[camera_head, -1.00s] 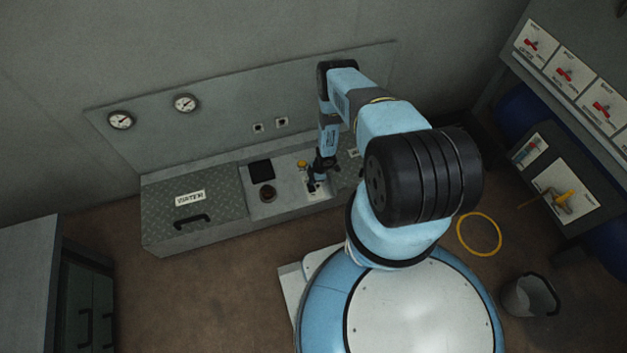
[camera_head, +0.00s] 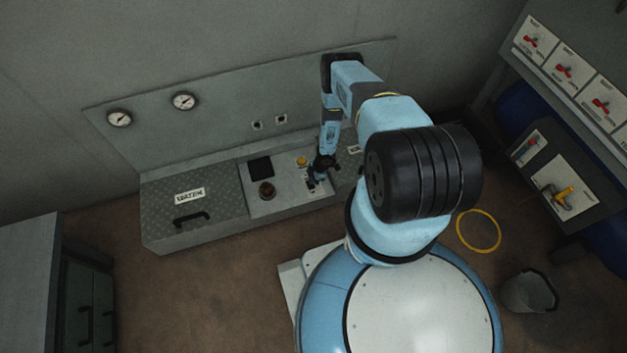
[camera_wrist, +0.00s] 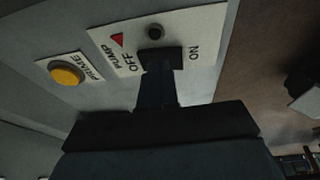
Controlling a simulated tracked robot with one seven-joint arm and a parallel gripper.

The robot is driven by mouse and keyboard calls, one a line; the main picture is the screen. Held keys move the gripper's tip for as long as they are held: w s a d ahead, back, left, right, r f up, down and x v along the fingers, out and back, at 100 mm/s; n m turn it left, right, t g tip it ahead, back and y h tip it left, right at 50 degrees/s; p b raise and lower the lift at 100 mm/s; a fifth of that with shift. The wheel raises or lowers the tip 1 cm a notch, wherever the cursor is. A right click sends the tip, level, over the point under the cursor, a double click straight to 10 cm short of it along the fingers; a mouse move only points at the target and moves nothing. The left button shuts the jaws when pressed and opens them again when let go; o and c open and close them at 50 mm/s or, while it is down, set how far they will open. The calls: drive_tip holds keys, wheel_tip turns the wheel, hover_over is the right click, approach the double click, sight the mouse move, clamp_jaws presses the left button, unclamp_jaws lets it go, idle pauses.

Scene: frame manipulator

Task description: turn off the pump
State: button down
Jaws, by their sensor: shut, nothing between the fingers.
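The pump switch plate (camera_wrist: 190,40) in the wrist view reads PUMP, OFF and ON, with a red triangle beside OFF. A small dark round part (camera_wrist: 155,32) shows on it, just beyond my fingertips. My gripper (camera_wrist: 160,55) is shut and empty, with its tips over the middle of the plate, between OFF and ON. The tips hide part of the plate, and I cannot tell the switch's position or whether they touch it. In the head view my gripper (camera_head: 312,182) is down at the right part of the light control panel (camera_head: 290,203).
A yellow PRIME button (camera_wrist: 66,73) is beside the plate; it also shows in the head view (camera_head: 301,161). A dark red round knob (camera_head: 267,190) and a black square (camera_head: 260,167) are left of my gripper. A lidded WATER box (camera_head: 195,215) adjoins the panel.

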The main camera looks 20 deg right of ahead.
wheel_tip(320, 180, up, 13)
drive_tip(key=w+d, duration=0.2)
drive_tip(key=d, duration=0.1)
drive_tip(key=shift+w, duration=0.4)
drive_tip(key=shift+f, duration=0.1)
